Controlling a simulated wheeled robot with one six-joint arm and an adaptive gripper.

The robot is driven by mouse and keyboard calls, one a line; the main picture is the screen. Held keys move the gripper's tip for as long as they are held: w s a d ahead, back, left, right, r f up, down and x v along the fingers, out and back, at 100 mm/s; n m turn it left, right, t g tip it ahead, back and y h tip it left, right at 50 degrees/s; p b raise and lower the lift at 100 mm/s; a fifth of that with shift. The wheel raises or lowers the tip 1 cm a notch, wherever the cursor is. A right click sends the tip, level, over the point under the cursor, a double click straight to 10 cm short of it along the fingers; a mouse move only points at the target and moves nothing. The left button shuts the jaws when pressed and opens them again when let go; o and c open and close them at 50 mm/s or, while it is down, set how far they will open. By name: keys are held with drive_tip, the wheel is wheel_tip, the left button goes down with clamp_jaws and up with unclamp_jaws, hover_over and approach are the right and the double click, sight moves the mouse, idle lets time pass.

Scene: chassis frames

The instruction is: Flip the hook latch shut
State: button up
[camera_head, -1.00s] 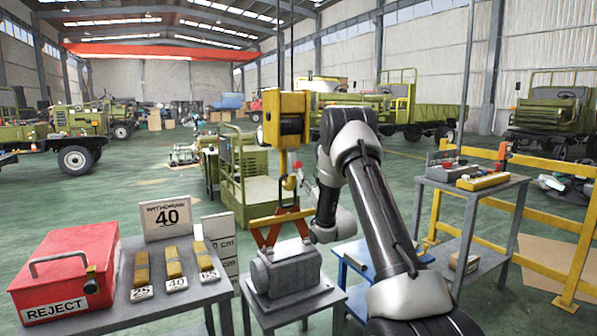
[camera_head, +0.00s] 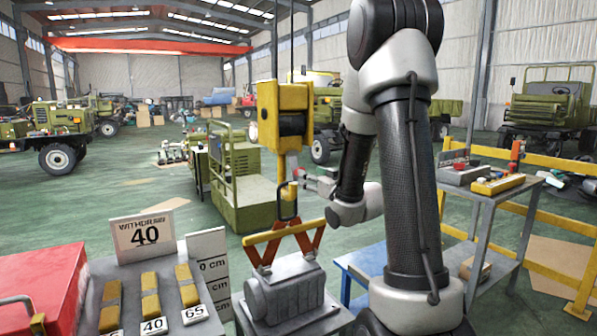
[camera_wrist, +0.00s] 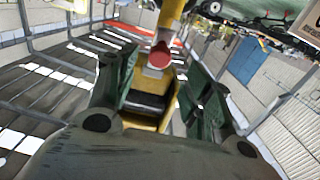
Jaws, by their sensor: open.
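The yellow hoist block (camera_head: 282,110) hangs on the left of my arm in the head view. A dark ring (camera_head: 290,206) at the hook joins the lifting tongs (camera_head: 283,232), which have a yellow bar and red legs. My gripper (camera_wrist: 160,70) is open, and it reaches toward the hook from the right. In the wrist view, a small red round-ended part (camera_wrist: 160,54), possibly the latch, shows between the fingers. I cannot tell whether they touch it or whether the latch is shut.
The tongs straddle a grey ribbed casting (camera_head: 288,290) on a stand. A table at left holds a red box (camera_head: 45,285), a "40" sign (camera_head: 145,236) and several weights. At right stands a grey table (camera_head: 500,192) with small items, by a yellow railing.

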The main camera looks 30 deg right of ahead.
drive_tip(key=w, duration=0.7)
drive_tip(key=shift+w+a, duration=0.1)
drive_tip(key=shift+w, duration=0.25)
clamp_jaws()
